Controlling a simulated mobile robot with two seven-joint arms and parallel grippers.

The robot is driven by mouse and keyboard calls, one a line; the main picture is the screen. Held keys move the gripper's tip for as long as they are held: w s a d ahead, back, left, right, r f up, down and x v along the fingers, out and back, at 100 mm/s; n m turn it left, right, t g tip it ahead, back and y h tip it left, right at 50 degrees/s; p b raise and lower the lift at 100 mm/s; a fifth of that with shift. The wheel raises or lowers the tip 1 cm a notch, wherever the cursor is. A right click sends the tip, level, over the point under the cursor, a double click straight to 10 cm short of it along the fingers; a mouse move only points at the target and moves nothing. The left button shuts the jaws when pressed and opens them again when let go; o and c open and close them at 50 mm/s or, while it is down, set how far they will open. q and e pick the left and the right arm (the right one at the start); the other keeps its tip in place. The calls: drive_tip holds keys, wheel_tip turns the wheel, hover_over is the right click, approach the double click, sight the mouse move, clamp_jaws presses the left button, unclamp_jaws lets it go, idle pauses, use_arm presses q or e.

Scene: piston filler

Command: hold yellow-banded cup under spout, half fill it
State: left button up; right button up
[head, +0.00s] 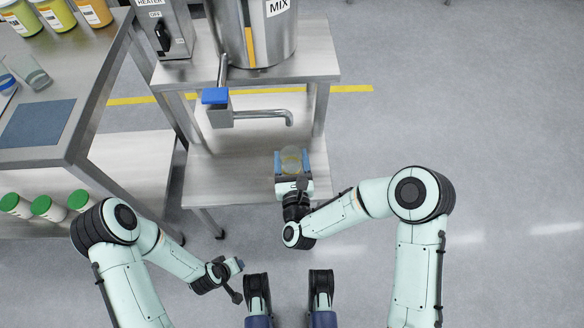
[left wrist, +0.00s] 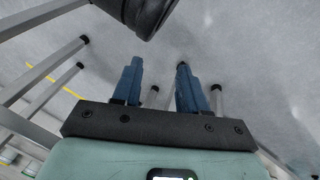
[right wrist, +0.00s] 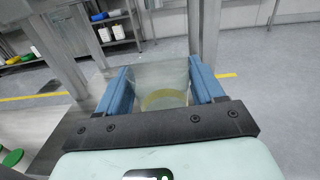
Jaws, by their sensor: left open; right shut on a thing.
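My right gripper (head: 291,160) is shut on a clear cup (head: 291,158). In the right wrist view the cup (right wrist: 162,80) stands between the blue fingers, with a yellowish band or content low in it; I cannot tell which. The cup is below and slightly in front of the spout (head: 289,119) of the metal valve pipe. The valve has a blue handle (head: 215,96) and sits under the steel MIX tank (head: 262,30). My left gripper (head: 238,265) is low at the left; its blue fingers (left wrist: 157,85) are apart and empty in the left wrist view.
A steel table (head: 95,60) at the left bears jars, a clear cup (head: 29,72) and a blue mat (head: 38,122). Green-lidded jars (head: 48,207) stand on its lower shelf. A heater switch box (head: 163,28) stands beside the tank. Floor to the right is clear.

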sight(291, 149)
drive_tip(key=shift+w, duration=0.5)
drive_tip(key=w, duration=0.2)
drive_tip(key=shift+w+b, duration=0.3)
use_arm(q)
drive_tip(key=shift+g, duration=0.7)
drive_tip(key=shift+s+a+f+b, duration=0.2)
drive_tip(key=shift+s+f+b, duration=0.15)
drive_tip(key=shift+s+f, duration=0.65)
drive_tip(key=shift+s+a+f+b, duration=0.15)
drive_tip(key=shift+s+f+b, duration=0.2)
drive_tip(key=shift+s+f, duration=0.6)
use_arm(e)
drive_tip(key=shift+w+r, duration=0.15)
drive_tip(key=shift+w, duration=0.8)
drive_tip(key=shift+w+r, duration=0.15)
drive_tip(key=shift+w, duration=0.8)
use_arm(q)
drive_tip(key=shift+r, duration=0.1)
